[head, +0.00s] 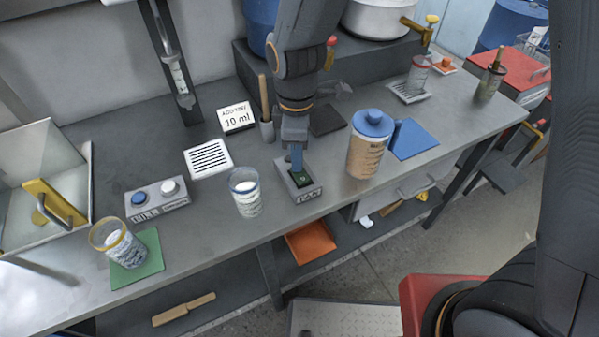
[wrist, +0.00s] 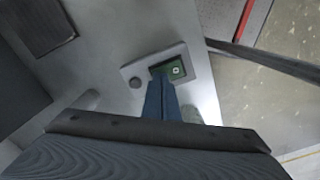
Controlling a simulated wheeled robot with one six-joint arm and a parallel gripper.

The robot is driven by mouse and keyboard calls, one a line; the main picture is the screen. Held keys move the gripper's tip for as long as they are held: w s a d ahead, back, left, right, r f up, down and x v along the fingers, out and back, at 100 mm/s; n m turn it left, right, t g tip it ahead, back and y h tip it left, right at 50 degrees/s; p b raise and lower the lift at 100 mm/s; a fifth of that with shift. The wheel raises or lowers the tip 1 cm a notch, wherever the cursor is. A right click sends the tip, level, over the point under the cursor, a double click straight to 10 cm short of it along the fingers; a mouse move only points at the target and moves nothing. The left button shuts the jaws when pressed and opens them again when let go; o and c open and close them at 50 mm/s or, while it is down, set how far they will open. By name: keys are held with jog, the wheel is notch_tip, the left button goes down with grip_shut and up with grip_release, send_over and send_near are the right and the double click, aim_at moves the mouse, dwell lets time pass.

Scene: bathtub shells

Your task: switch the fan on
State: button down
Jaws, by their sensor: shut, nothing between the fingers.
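The fan switch box (head: 309,194) is a small grey box marked FAN near the front edge of the bench. A dark green rocker (head: 302,181) is set in its top. In the wrist view the box (wrist: 150,63) shows a round grey knob and the green rocker (wrist: 178,71) with a pale mark. My gripper (head: 297,168) points down over the box, its blue fingers shut and empty. In the wrist view the fingertips (wrist: 160,77) overlap the near end of the rocker and hide part of it. I cannot tell whether they touch it.
A lidded tan jar (head: 364,150) stands right of the box, and a glass (head: 246,197) stands left. A box with blue and white buttons (head: 157,198) is farther left. A pestle in a cup (head: 266,128) is behind. The bench's front edge is close.

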jog(key=shift+f, duration=0.2)
jog(key=shift+r, duration=0.1)
notch_tip(320, 180, up, 7)
jog(key=p, duration=0.5)
jog(key=shift+p, duration=0.4)
dwell(0.5)
